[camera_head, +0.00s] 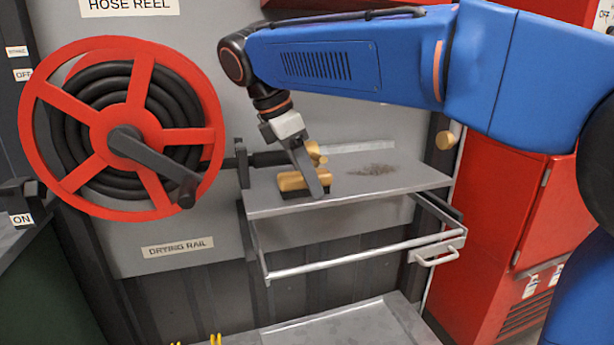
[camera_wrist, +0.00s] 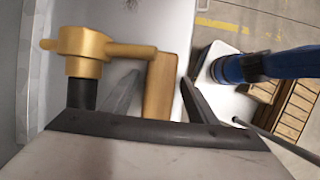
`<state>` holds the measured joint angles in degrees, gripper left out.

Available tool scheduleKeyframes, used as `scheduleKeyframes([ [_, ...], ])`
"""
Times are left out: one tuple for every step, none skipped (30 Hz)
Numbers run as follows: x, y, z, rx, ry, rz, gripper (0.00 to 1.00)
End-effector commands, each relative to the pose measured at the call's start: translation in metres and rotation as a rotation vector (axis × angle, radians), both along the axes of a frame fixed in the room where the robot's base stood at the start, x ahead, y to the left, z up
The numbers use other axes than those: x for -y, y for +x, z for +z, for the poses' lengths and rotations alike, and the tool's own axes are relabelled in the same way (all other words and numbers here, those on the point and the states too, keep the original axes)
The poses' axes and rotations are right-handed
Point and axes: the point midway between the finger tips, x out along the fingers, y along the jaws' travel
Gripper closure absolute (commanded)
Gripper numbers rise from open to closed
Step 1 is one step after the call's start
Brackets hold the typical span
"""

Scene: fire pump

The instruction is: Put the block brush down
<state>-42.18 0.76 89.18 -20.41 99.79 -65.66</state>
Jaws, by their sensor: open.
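The block brush (camera_head: 292,181) has a tan wooden block with dark bristles under it. It rests on the grey shelf (camera_head: 400,180), near its left end. In the wrist view the brush (camera_wrist: 161,85) shows as a tan block between my two fingers. My gripper (camera_head: 313,185) is over the brush, pointing down, with one finger in front of it. In the wrist view my gripper (camera_wrist: 158,98) is open, with a finger on either side of the block. I cannot tell whether either finger touches it.
A brass tap (camera_wrist: 88,48) on a dark pipe stands close beside my gripper. A patch of grey debris (camera_head: 372,170) lies on the shelf to the right. Below are a drying rail (camera_head: 360,248) and a red hose reel (camera_head: 125,125) at left. The shelf's right part is clear.

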Motion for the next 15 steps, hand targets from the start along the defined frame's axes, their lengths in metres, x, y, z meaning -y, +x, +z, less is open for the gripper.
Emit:
scheduleKeyframes([
  [0.000, 0.000, 0.002, 0.001, 0.000, 0.000, 0.47],
  [0.000, 0.000, 0.004, 0.001, 0.001, -0.001, 0.47],
  [-0.002, 0.000, 0.007, 0.001, 0.001, 0.001, 0.47],
  [-0.003, 0.000, 0.010, 0.001, 0.001, 0.001, 0.47],
  [-0.005, -0.001, 0.013, 0.001, 0.001, 0.001, 0.47],
  [-0.007, -0.001, 0.018, 0.001, 0.001, 0.001, 0.47],
  [-0.009, -0.002, 0.023, 0.002, 0.002, 0.001, 0.47],
  [-0.011, -0.002, 0.028, 0.001, 0.001, 0.001, 0.47],
  [-0.014, -0.003, 0.035, 0.001, 0.001, 0.001, 0.47],
  [-0.016, -0.003, 0.041, 0.002, 0.002, 0.001, 0.47],
  [-0.019, -0.004, 0.046, 0.002, 0.002, 0.001, 0.47],
  [-0.022, -0.005, 0.054, 0.003, 0.003, 0.002, 0.47],
  [-0.024, -0.006, 0.059, 0.001, 0.001, 0.001, 0.47],
  [-0.026, -0.006, 0.065, 0.002, 0.003, 0.001, 0.47],
  [-0.028, -0.007, 0.072, 0.001, 0.001, 0.001, 0.47],
])
